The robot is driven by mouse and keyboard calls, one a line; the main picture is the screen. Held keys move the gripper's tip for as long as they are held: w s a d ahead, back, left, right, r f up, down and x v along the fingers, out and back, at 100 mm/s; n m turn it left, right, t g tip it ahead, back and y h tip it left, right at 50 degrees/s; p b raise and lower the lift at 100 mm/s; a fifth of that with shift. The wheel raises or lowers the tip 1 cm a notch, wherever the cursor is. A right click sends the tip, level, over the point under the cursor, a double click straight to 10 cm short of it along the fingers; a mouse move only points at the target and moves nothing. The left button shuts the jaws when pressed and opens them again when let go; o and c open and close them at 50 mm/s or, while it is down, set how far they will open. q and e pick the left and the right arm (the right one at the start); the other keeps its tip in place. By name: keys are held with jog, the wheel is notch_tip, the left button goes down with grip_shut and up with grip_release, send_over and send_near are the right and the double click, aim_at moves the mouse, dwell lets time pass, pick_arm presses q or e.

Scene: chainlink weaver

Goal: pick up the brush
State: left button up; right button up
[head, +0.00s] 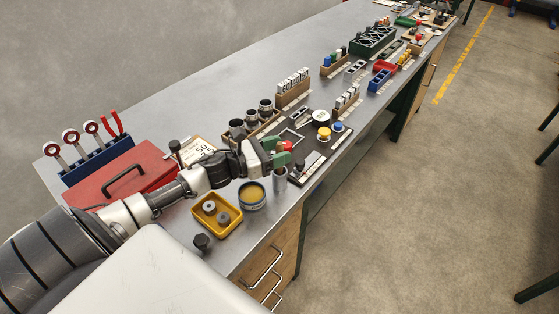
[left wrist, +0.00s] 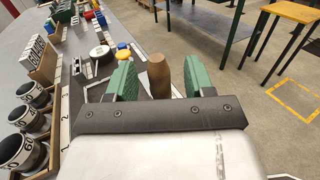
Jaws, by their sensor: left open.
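My left gripper (head: 277,152) reaches in over the bench with its green fingers open; it also shows in the left wrist view (left wrist: 155,78). I cannot see bristles. In the head view the fingers hide most of this spot; a small grey metal cup (head: 279,180) shows just below them. I cannot tell if the brush stands in it. My right gripper is not in view.
A yellow tray (head: 231,224) with grey rings, a round yellow-topped tin (head: 251,196) and a black knob (head: 202,241) lie near the front edge. A red toolbox (head: 110,186) stands at left. Metal cups in a wooden rack (head: 259,132) are behind the gripper.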

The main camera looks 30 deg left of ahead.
pick_arm(q)
jog(key=x, duration=0.2)
jog(key=shift+w, duration=0.3)
jog(key=shift+s+d, duration=0.1)
jog(key=c, duration=0.3)
grip_shut()
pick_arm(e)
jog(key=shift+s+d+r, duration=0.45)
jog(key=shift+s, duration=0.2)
pick_arm(q)
jog(key=shift+r, duration=0.1)
